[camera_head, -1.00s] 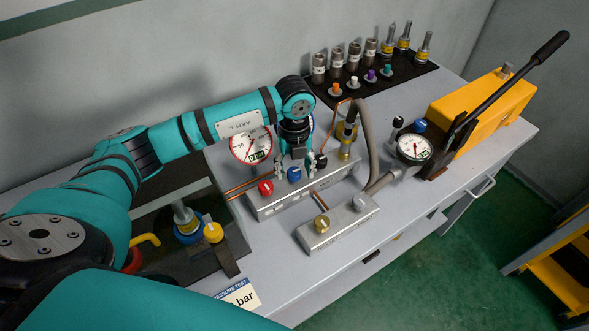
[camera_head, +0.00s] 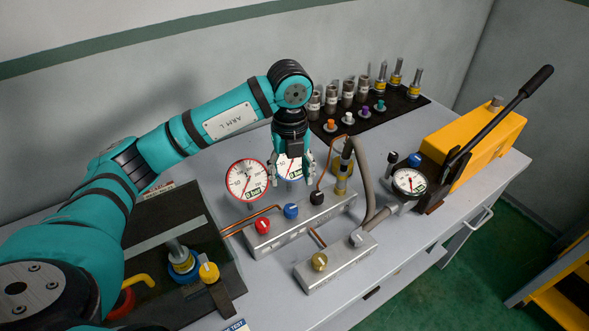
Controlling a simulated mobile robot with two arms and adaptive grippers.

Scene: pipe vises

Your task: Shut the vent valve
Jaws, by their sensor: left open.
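A long metal manifold block (camera_head: 290,229) carries a red knob (camera_head: 262,226), a blue knob (camera_head: 291,211) and a black knob (camera_head: 317,198). A shorter block (camera_head: 335,264) in front carries a brass-yellow knob (camera_head: 319,261) and a grey knob (camera_head: 357,239). No readable label tells which one is the vent valve. My left gripper (camera_head: 290,182) points down, open and empty, above and behind the blue knob, apart from it. My right gripper is out of view.
A red-rimmed gauge (camera_head: 247,180) stands left of my gripper. A yellow hand pump (camera_head: 472,143) with a long black lever and a small gauge (camera_head: 409,182) is on the right. Fittings stand on a black mat (camera_head: 400,105) behind. A grey hose (camera_head: 368,180) runs beside the black knob.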

